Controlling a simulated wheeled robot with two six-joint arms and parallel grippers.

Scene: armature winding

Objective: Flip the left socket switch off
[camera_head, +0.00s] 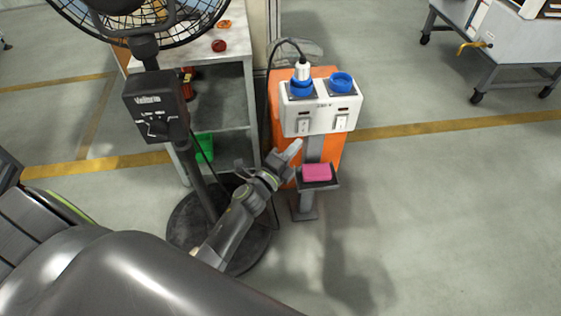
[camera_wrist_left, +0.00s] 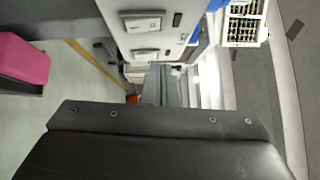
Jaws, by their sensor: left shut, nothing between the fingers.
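The white socket box (camera_head: 323,124) stands on a post, with two blue sockets on top and two white rocker switches on its front. The left switch (camera_head: 304,126) is below the left blue socket (camera_head: 302,89), which holds a plug (camera_head: 302,71). The right switch (camera_head: 341,122) sits beside it. I cannot tell the rocker positions. My left gripper (camera_head: 295,147) is shut and empty, its tip just below and left of the left switch; contact is unclear. In the left wrist view the box (camera_wrist_left: 163,40) shows turned sideways, with both switches above the fingers (camera_wrist_left: 165,85). My right gripper is not in view.
A pink block (camera_head: 317,172) lies on a small stand below the box. A fan (camera_head: 156,106) on a round base and a grey shelf table (camera_head: 222,75) stand left. An orange panel (camera_head: 281,150) is behind the box.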

